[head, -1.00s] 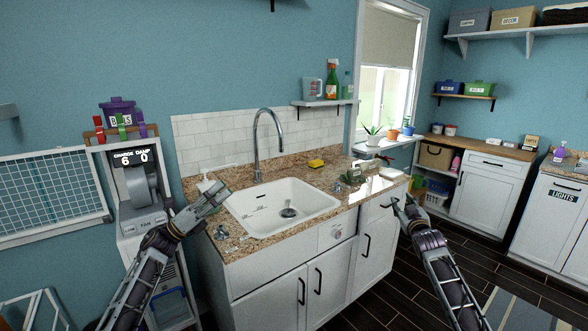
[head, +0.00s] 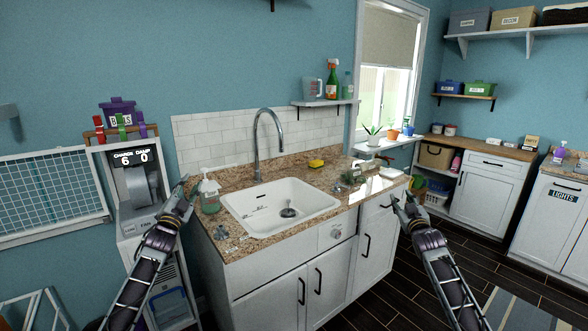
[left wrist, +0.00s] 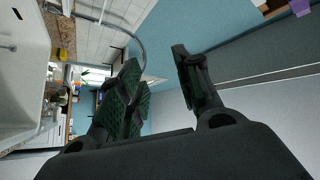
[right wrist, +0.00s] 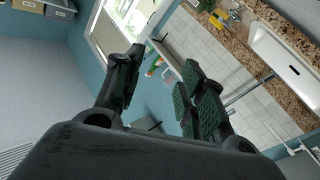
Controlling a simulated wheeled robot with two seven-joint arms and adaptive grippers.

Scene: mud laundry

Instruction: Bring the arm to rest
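My left gripper (head: 184,188) is raised beside the left end of the sink counter, in front of the wall and left of the soap bottle. In the left wrist view its fingers (left wrist: 156,64) stand apart with nothing between them. My right gripper (head: 404,194) is in the air off the right front corner of the counter. In the right wrist view its fingers (right wrist: 163,62) are spread and empty. Both forearms point up and forward from the bottom of the head view.
The granite counter (head: 231,182) holds a white sink (head: 290,196), a soap bottle (head: 209,194), a yellow sponge (head: 316,163) and small items. A fan-like unit (head: 142,190) stands behind my left arm. Dark floor (head: 398,268) lies open between the arms and the right cabinets.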

